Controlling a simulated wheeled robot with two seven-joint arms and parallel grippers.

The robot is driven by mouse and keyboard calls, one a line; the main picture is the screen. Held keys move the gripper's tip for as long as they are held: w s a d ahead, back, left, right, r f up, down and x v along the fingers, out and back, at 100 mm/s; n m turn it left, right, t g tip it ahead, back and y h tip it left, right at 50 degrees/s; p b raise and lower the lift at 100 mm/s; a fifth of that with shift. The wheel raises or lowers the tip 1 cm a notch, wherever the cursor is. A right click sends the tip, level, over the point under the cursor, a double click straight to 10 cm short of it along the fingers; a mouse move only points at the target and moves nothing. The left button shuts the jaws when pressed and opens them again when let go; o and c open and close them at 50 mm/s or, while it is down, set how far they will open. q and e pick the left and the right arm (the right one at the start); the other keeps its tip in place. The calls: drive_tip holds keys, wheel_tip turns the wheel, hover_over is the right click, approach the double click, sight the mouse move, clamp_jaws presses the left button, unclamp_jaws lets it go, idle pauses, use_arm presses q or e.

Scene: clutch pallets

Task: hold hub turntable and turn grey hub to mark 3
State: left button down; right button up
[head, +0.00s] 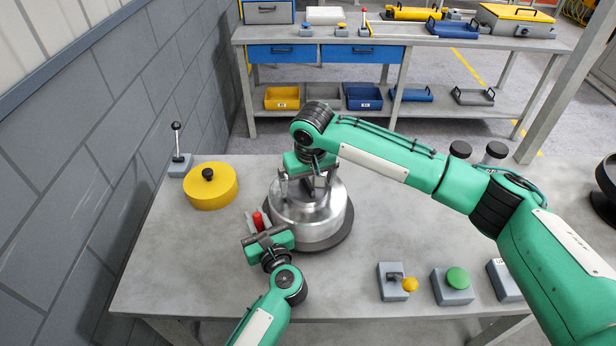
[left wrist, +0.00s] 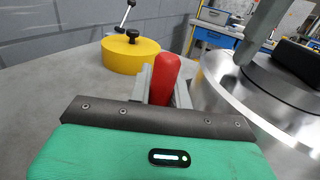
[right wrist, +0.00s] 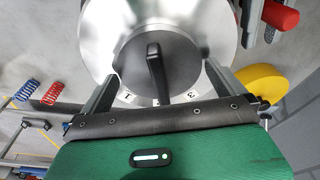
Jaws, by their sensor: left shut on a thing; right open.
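The hub turntable (head: 325,231) is a round silver metal drum on a dark base on the bench. Its red handle (left wrist: 165,78) stands at its left side, and my left gripper (head: 260,222) is shut on it. The grey hub (right wrist: 180,65) is a disc with a dark raised bar (right wrist: 155,72) on top of the drum. White labels around it read 1 (right wrist: 127,97) and 3 (right wrist: 192,95); the bar points between them. My right gripper (right wrist: 158,78) is open over the hub, one finger on each side, apart from the bar. Any label behind the bar is hidden.
A yellow round block (head: 211,188) with a black knob and a lever box (head: 179,166) stand at the left. A green button box (head: 455,288) and a switch box (head: 393,284) sit front right. Two dark-capped jars (head: 494,153) stand behind my right arm. A shelf bench (head: 420,112) stands behind.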

drive_tip(key=shift+c, duration=0.4)
drive_tip(key=c, duration=1)
drive_tip(key=n, duration=0.4)
drive_tip(key=shift+n+y, duration=0.3)
drive_tip(key=shift+n, duration=0.1)
drive_tip(key=o, duration=1.1)
drive_tip(key=shift+n, duration=0.4)
drive_tip(key=r, duration=0.4)
drive_tip(key=d+r, duration=0.1)
drive_tip(key=r, duration=0.3)
drive_tip(key=s+r, duration=0.1)
drive_tip(key=r, duration=0.3)
drive_tip(key=shift+s+d, duration=0.1)
drive_tip(key=shift+d, duration=0.05)
use_arm(q)
drive_tip(key=c, duration=1.2)
unclamp_jaws()
drive_tip(key=shift+s+d, duration=0.1)
use_arm(e)
drive_tip(key=shift+f, duration=0.1)
